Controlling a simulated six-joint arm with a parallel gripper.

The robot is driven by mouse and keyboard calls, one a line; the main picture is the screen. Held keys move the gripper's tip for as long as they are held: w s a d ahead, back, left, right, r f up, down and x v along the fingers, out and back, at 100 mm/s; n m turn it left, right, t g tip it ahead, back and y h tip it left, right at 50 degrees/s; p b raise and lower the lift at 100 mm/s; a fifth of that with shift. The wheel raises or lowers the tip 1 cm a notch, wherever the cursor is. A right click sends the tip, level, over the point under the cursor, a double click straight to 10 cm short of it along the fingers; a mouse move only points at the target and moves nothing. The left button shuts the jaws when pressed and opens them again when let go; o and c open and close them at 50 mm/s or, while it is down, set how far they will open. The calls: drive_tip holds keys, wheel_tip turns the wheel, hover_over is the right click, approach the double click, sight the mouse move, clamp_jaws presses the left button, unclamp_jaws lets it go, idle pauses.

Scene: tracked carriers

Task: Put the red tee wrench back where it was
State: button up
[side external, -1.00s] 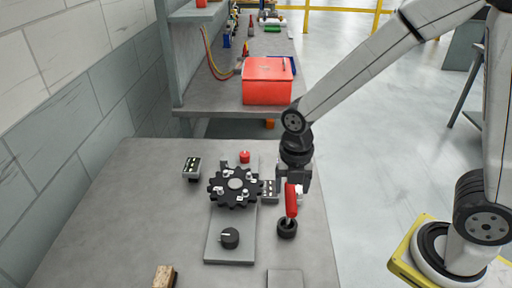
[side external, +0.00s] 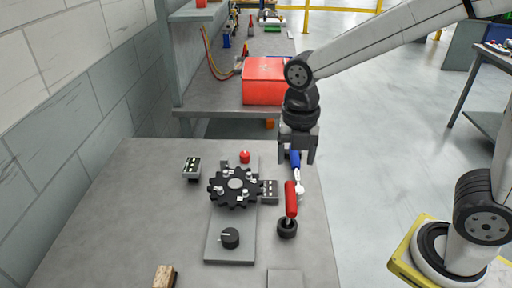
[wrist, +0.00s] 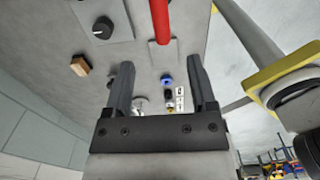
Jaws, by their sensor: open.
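The red tee wrench (side external: 291,198) shows as a red bar standing roughly upright above a black round holder (side external: 287,229) on the right side of the bench. Its lower end meets the holder, but how deep it sits is not clear. In the wrist view its red bar (wrist: 160,20) enters from the top edge, beyond the fingertips. My gripper (side external: 298,161) is open and empty, above and behind the wrench and apart from it. In the wrist view the spread jaws (wrist: 160,72) have no red bar between them.
A blue-handled tool (side external: 295,159) stands behind the wrench, close to my fingers. A black gear carrier (side external: 235,184) with pale parts sits left, on a grey plate with a dark knob (side external: 230,238). A small block (side external: 269,191) lies between. The bench front left is mostly bare.

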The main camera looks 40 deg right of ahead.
drive_tip(key=shift+f, duration=0.1)
idle(0.3)
drive_tip(key=s+d+f+m+t, duration=0.1)
drive_tip(key=d+f+m, duration=0.2)
drive_tip(key=m, duration=1)
drive_tip(key=s+d+f+m+t, duration=0.1)
drive_tip(key=d+f+m, duration=0.3)
drive_tip(key=m, duration=1)
drive_tip(key=shift+s+d+f+t, duration=0.2)
drive_tip(key=shift+s+f+t, duration=0.1)
drive_tip(key=shift+s+f, duration=0.4)
drive_tip(key=shift+s+r, duration=0.1)
